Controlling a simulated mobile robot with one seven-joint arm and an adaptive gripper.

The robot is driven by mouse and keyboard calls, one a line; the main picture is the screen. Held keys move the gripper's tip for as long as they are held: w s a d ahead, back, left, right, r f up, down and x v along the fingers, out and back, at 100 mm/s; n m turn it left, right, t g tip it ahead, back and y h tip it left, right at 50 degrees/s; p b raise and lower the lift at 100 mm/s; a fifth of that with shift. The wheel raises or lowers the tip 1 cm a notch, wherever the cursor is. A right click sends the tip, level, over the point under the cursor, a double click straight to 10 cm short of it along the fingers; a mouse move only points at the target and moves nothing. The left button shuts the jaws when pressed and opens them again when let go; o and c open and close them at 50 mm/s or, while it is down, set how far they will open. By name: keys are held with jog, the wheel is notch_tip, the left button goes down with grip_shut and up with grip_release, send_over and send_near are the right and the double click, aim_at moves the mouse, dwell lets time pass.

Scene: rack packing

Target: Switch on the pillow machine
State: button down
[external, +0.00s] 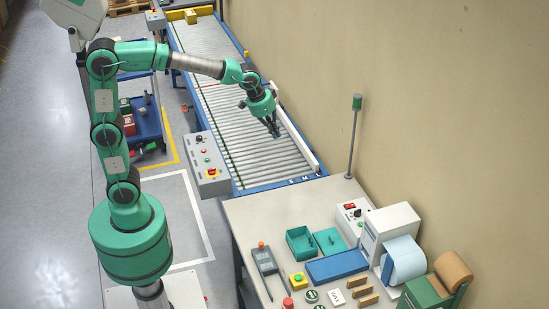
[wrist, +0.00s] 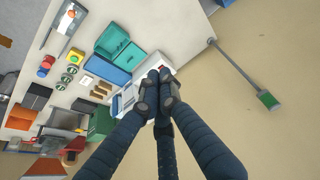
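The pillow machine (external: 393,222) is a white box with a roll of pale blue film (external: 404,262), at the right of the workbench in the external view. A small light grey control box (external: 351,220) with a red switch (external: 349,206) and dark knobs stands directly beside it. My gripper (external: 275,134) is above the roller conveyor, well away from the machine and switch. In the wrist view my gripper's dark fingers (wrist: 158,88) are drawn together with nothing visible between them. They hide part of the white machine and control box behind them.
The workbench (external: 240,211) carries teal trays (external: 300,243), a blue bin (external: 337,266), a yellow-based button and a green dispenser with brown paper. A thin pole with a green top (external: 356,102) rises at its back edge by the wall. Another control panel (external: 207,165) stands beside the conveyor.

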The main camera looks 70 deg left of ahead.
jog(key=w+d+f+p, duration=0.3)
jog(key=w+d+f, duration=0.2)
jog(key=w+f, duration=0.5)
jog(key=w+d+f+g+p, duration=0.1)
jog(key=w+d+f+p, duration=0.2)
jog(key=w+d+f, duration=0.3)
jog(key=w+f, duration=0.2)
jog(key=w, duration=0.4)
jog(key=w+f, duration=0.3)
jog(key=w, duration=0.3)
jog(key=shift+d+f, duration=0.25)
jog(key=shift+g, duration=0.3)
jog(key=p, duration=0.1)
send_over(348, 204)
jog(key=f, duration=1.2)
jog(key=shift+s+d, duration=0.1)
jog(key=shift+s, duration=0.15)
jog(key=shift+s+f, duration=0.1)
jog(key=shift+f, duration=0.75)
jog(key=shift+f, duration=0.1)
